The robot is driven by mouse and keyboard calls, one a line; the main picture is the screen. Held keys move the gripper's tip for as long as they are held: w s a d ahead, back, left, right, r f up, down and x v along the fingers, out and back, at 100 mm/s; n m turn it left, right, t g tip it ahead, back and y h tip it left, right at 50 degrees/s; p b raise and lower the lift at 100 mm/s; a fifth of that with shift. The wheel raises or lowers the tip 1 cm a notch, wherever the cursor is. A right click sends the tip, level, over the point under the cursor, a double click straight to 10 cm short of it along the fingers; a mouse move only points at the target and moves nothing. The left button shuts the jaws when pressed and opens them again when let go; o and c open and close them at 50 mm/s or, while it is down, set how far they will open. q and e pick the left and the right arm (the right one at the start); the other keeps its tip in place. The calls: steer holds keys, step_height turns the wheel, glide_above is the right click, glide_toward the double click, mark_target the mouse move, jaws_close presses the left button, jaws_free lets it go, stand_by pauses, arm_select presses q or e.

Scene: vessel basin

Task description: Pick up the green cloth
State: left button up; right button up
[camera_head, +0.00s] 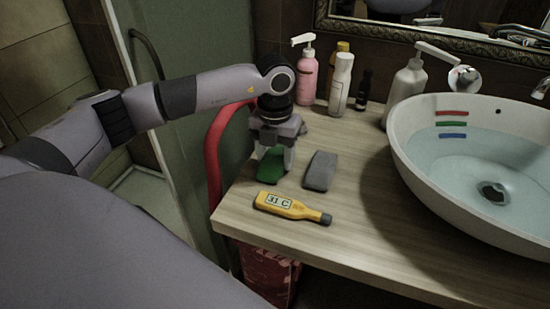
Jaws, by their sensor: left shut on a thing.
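The green cloth (271,169) lies on the left part of the wooden counter, partly hidden under my left gripper. My left gripper (273,160) points down at it, and its fingers are shut on the cloth. The cloth appears to be at counter height; I cannot tell whether it is lifted. My right gripper is not in this view.
A grey block or cloth (320,171) lies just right of the green cloth. A yellow thermometer (290,208) lies in front. Several bottles, including a pink one (307,76), stand behind. A white basin (410,150) with water fills the right side.

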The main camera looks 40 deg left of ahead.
mark_target(275, 156)
arm_select(q)
steer(key=shift+r, duration=0.1)
step_height(275, 156, up, 20)
steer(key=shift+p, duration=0.4)
steer(key=shift+o, duration=1)
steer(key=shift+c, duration=0.5)
steer(key=shift+f, duration=0.2)
